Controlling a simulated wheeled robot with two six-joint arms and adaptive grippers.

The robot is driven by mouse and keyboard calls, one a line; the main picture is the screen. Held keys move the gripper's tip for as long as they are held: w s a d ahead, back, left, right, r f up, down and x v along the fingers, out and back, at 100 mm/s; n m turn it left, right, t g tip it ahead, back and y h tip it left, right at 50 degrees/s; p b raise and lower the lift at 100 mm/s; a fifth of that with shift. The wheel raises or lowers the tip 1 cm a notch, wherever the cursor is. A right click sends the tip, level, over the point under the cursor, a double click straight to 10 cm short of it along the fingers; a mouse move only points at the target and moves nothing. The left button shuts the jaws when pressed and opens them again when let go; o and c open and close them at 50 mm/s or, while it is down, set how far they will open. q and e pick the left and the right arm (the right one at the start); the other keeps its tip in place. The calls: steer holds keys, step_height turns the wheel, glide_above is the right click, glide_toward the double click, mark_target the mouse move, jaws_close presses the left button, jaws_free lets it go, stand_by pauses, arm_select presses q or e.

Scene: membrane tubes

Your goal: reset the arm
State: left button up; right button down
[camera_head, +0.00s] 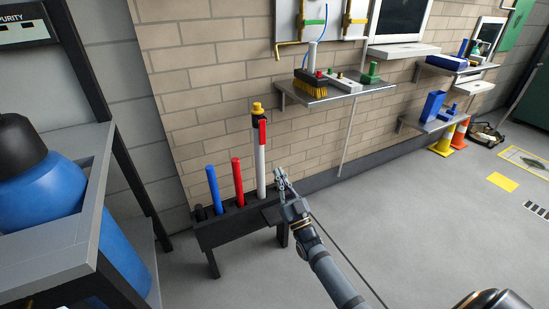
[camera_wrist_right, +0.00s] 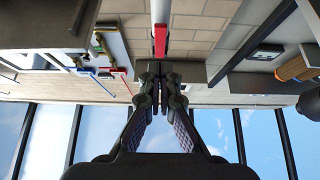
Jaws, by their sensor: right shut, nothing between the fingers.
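My right gripper (camera_head: 283,180) is shut and empty, just right of the white tube with a red top (camera_head: 261,165). That tube stands upright in a black rack (camera_head: 245,219), beside a red tube (camera_head: 237,182) and a blue tube (camera_head: 213,190). In the right wrist view the shut fingers (camera_wrist_right: 160,78) point toward a red-ended white tube (camera_wrist_right: 160,38), with nothing between them. Whether the fingertips touch the tube cannot be told. A yellow-topped piece (camera_head: 257,109) shows above the white tube. My left gripper is out of view.
Wall shelves hold a brush (camera_head: 310,82) and blue containers (camera_head: 433,106). The grey floor (camera_head: 420,225) right of the rack is mostly clear.

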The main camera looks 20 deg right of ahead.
steer(key=shift+v, duration=1.2)
